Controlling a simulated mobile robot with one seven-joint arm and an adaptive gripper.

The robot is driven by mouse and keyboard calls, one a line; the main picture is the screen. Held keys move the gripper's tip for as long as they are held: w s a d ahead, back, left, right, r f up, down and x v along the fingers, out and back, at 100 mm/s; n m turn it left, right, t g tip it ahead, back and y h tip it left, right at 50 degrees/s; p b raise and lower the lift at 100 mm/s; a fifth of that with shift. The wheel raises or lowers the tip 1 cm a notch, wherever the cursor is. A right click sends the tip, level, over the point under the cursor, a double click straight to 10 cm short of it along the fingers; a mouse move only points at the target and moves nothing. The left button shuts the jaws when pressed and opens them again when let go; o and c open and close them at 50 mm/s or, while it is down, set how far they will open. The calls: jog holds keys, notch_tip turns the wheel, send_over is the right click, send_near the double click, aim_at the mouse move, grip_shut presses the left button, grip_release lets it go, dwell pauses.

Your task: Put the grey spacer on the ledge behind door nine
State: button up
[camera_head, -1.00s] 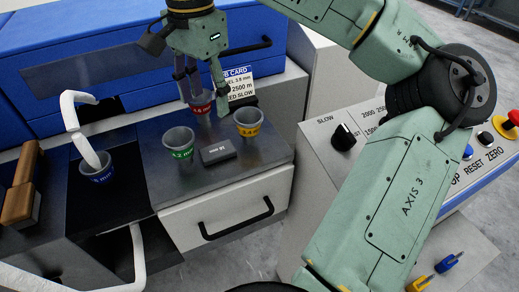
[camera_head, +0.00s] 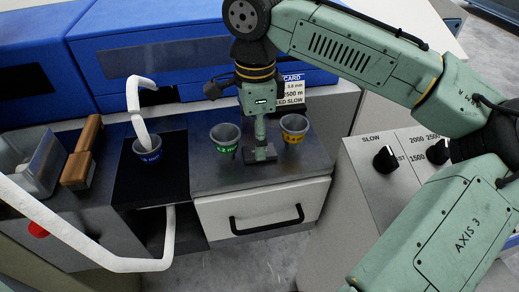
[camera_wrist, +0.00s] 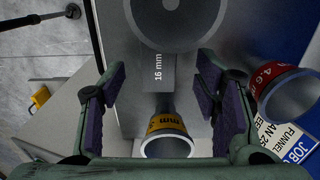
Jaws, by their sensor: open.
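The grey spacer (camera_wrist: 160,75), a flat block marked 16 mm, lies on the dark bench top. In the wrist view it sits between the two open finger pads of my gripper (camera_wrist: 158,90), with visible room on both sides. In the head view my gripper (camera_head: 259,154) points down over the spacer and largely hides it. No door marked nine and no ledge can be made out in either view.
A green-banded cup (camera_head: 225,138) stands close left of my gripper and a yellow-banded cup (camera_head: 293,128) close right. A red-banded cup (camera_wrist: 272,75) shows in the wrist view. A blue-banded cup (camera_head: 148,150) stands further left under a white pipe. A drawer (camera_head: 262,207) is below.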

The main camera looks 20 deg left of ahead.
aim_at(248, 152)
jog(key=shift+f, duration=1.45)
jog(key=shift+c, duration=0.3)
grip_shut()
jog(key=shift+r, duration=0.1)
